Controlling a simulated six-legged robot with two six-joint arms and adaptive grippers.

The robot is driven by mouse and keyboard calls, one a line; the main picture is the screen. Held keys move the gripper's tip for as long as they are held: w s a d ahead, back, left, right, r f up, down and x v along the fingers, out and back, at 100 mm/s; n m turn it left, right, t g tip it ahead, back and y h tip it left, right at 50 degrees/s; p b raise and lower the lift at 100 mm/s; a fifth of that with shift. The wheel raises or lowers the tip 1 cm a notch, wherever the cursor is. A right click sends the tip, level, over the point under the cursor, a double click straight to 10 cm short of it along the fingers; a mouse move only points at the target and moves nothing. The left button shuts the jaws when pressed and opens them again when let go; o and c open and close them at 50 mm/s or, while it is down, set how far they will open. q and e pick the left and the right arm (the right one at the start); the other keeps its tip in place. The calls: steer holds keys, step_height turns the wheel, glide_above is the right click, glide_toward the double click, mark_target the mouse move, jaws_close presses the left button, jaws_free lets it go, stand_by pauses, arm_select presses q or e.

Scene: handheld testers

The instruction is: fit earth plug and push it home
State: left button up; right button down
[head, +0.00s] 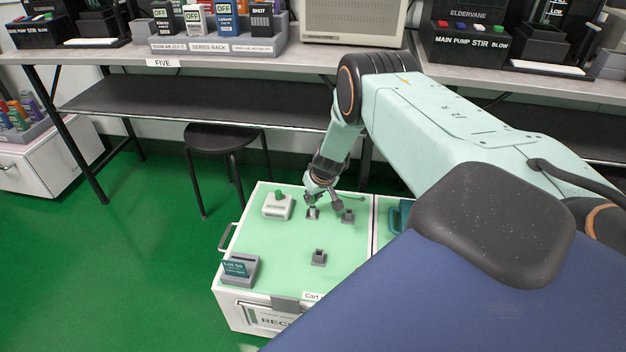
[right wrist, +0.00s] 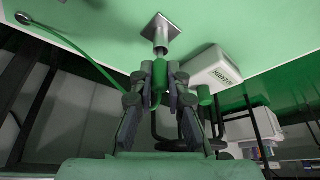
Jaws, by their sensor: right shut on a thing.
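My right gripper (head: 322,198) reaches down over the green-topped cart in the head view. In the right wrist view its fingers (right wrist: 160,82) are shut on a green plug (right wrist: 159,72). A green cable (right wrist: 95,70) loops from the plug to a round grey end at upper left. A grey post on a square base (right wrist: 154,24) stands straight ahead of the plug's tip; I cannot tell whether they touch. A white tester (head: 277,207) with a green knob sits left of the gripper; it also shows in the right wrist view (right wrist: 210,72). My left gripper is not in view.
Other grey stands are on the cart top, one to the right (head: 348,216) and one nearer the front (head: 318,258). A grey holder (head: 243,272) with a teal card is at the front left corner. A black stool (head: 224,137) stands behind the cart.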

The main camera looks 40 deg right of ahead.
steer(key=shift+f, duration=0.75)
steer(key=c, duration=1.3)
jaws_free()
steer(key=shift+o, duration=0.2)
steer(key=shift+r, duration=5.05)
